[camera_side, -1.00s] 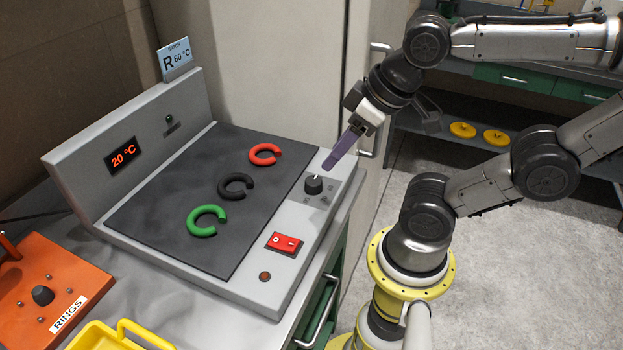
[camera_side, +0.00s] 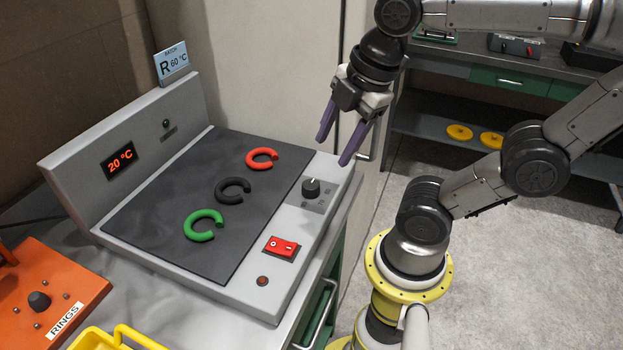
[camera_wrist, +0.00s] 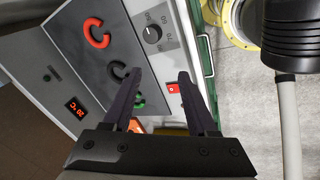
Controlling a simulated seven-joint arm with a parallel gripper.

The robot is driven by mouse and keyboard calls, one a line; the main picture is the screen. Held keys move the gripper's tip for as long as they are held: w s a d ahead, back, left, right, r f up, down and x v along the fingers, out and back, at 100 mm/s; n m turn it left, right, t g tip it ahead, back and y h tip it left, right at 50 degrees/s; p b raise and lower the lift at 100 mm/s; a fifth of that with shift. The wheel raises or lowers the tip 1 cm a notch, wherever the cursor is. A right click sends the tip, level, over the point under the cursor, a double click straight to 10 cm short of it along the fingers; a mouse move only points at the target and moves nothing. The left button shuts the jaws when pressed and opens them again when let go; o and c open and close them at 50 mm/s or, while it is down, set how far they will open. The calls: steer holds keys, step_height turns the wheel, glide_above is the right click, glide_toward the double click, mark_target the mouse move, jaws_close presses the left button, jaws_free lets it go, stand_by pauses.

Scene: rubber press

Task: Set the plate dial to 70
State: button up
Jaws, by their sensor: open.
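The plate dial (camera_side: 311,188) is a dark round knob with a light mark on the press's grey front panel. My gripper (camera_side: 334,151) is open and empty, with two purple fingers pointing down, above and near the dial. In the wrist view the fingers (camera_wrist: 160,80) stand apart, and the dial lies beyond their tips. The press display (camera_side: 121,160) reads 20 °C. A sign (camera_side: 173,63) on the press reads R 60 °C.
Red (camera_side: 262,158), black (camera_side: 232,190) and green (camera_side: 204,225) C-shaped rings lie on the dark plate (camera_side: 150,212). A red rocker switch (camera_side: 281,246) sits on the front panel. An orange fixture labelled RINGS (camera_side: 80,283) and a yellow tray (camera_side: 110,340) stand at lower left.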

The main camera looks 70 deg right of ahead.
steer(key=n, duration=0.2)
steer(key=n+g, duration=0.3)
steer(key=n, duration=0.2)
glide_above(311, 184)
step_height(311, 184, down, 13)
steer(key=shift+s, duration=0.1)
jaws_close()
